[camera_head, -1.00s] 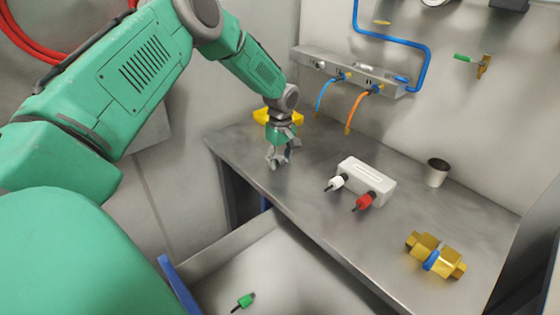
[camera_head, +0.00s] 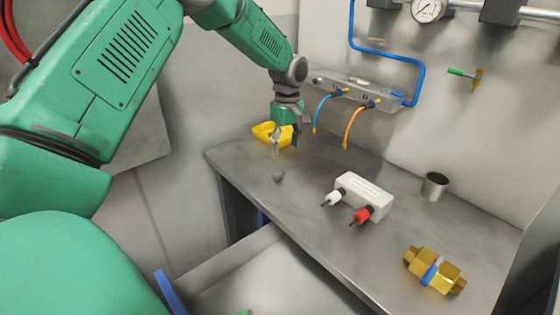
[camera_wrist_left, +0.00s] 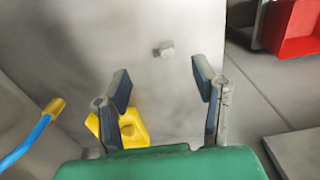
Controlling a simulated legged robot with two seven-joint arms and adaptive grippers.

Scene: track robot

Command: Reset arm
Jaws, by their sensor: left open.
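My left gripper (camera_head: 284,143) hangs above the left end of the grey metal workbench (camera_head: 315,213), fingers pointing down. In the left wrist view its two fingers (camera_wrist_left: 162,85) are spread with nothing between them. A small grey piece (camera_head: 278,177) lies on the bench below and in front of the gripper. It also shows in the left wrist view (camera_wrist_left: 164,49), beyond the fingertips. My right gripper is in neither view.
A yellow block (camera_head: 265,133) lies beside the gripper. A white box (camera_head: 363,194) with white and red connectors, a brass fitting (camera_head: 447,277) and a metal cup (camera_head: 434,187) stand further right. Blue (camera_head: 325,103) and orange (camera_head: 352,128) hoses hang from the wall manifold.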

